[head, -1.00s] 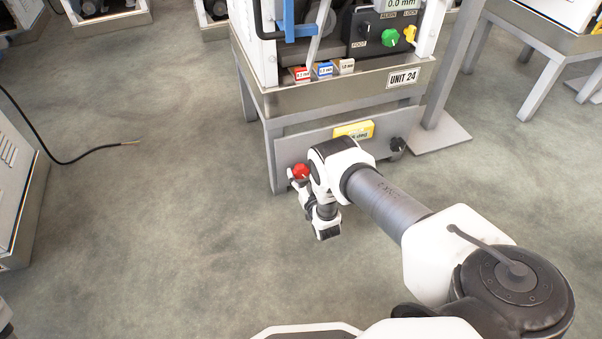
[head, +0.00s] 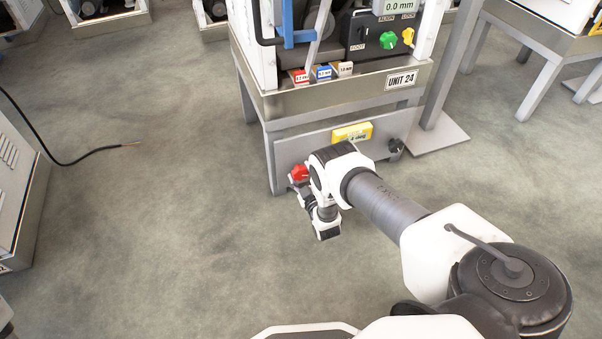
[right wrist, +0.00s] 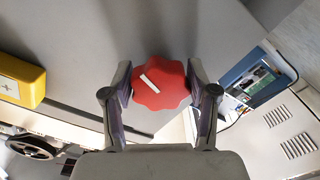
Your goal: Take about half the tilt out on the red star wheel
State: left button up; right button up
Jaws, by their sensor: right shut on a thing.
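The red star wheel (head: 299,172) sits on the low front panel of the unit, at its left end. In the right wrist view the wheel (right wrist: 160,85) shows its face with a white line slanting from upper left to lower right. My right gripper (right wrist: 160,88) has one finger on each side of the wheel and is shut on it. In the head view my right gripper (head: 298,184) is partly hidden by its own wrist. My left gripper is not in view.
A black knob (head: 396,146) is at the panel's right end. Above, a tray edge carries the UNIT 24 label (head: 402,81) and small red, blue and white tagged blocks. A loose black cable (head: 75,162) lies on the floor at left. The floor in front is clear.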

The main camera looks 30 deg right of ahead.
jog(key=n, duration=0.3)
jog(key=shift+r+n, duration=0.1)
jog(key=shift+n, duration=0.2)
jog(key=shift+d+n+p, duration=0.1)
jog(key=shift+n+p, duration=0.4)
jog(key=shift+n, duration=1.4)
jog(key=o, duration=1.1)
jog(key=shift+o, duration=0.2)
jog(key=v, duration=1.2)
